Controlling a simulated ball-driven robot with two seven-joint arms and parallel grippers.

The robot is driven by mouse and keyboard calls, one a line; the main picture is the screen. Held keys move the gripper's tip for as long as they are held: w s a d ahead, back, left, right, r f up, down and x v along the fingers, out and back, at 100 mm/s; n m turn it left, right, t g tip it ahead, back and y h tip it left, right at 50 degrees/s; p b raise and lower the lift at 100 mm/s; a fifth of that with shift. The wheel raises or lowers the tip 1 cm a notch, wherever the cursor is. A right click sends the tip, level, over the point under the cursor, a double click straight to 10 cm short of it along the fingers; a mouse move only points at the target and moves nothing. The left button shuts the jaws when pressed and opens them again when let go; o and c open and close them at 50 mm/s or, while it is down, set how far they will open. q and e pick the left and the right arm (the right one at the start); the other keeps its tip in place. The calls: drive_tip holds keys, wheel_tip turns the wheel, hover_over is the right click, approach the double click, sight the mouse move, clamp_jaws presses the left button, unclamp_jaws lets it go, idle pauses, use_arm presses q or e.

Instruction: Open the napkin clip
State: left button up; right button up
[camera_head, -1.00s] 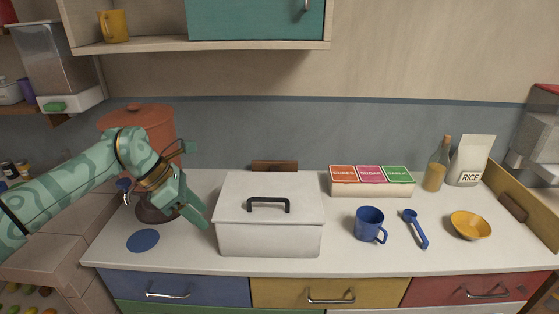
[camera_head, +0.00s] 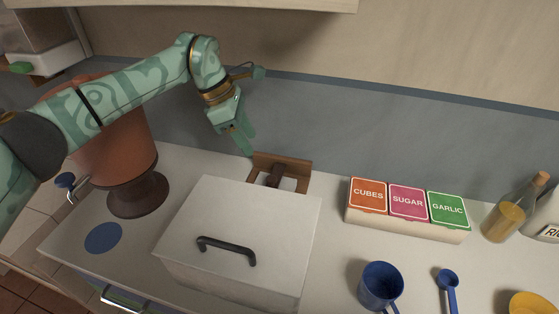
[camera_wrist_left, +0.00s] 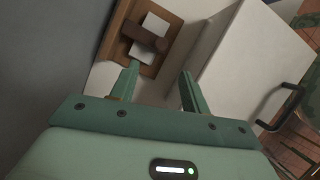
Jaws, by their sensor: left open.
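The brown wooden napkin clip (camera_head: 306,174) stands on the counter behind the white box, against the back wall. Its dark bar (camera_head: 274,175) lies across white napkins; the bar (camera_wrist_left: 147,37) and wooden frame (camera_wrist_left: 117,30) also show in the left wrist view. The box hides part of the clip's near side in the head view. My left gripper (camera_head: 246,143) is open and empty, pointing down, above and left of the clip. In the left wrist view the clip lies beyond my open fingers (camera_wrist_left: 158,88). My right gripper is not in view.
The lidded white box (camera_head: 230,215) with a black handle (camera_head: 226,250) stands in front of the clip. A brown pot-like container (camera_head: 118,150) is at left. A labelled canister set (camera_head: 407,222), blue mug (camera_head: 380,286), blue spoon (camera_head: 447,285) and bottle (camera_head: 505,220) are at right.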

use_arm(q)
approach(271, 178)
drive_tip(key=f, duration=0.1)
drive_tip(key=b+x, duration=0.1)
drive_tip(key=x, duration=0.5)
drive_tip(key=shift+d+f+b, duration=0.3)
drive_tip(key=shift+b, duration=0.05)
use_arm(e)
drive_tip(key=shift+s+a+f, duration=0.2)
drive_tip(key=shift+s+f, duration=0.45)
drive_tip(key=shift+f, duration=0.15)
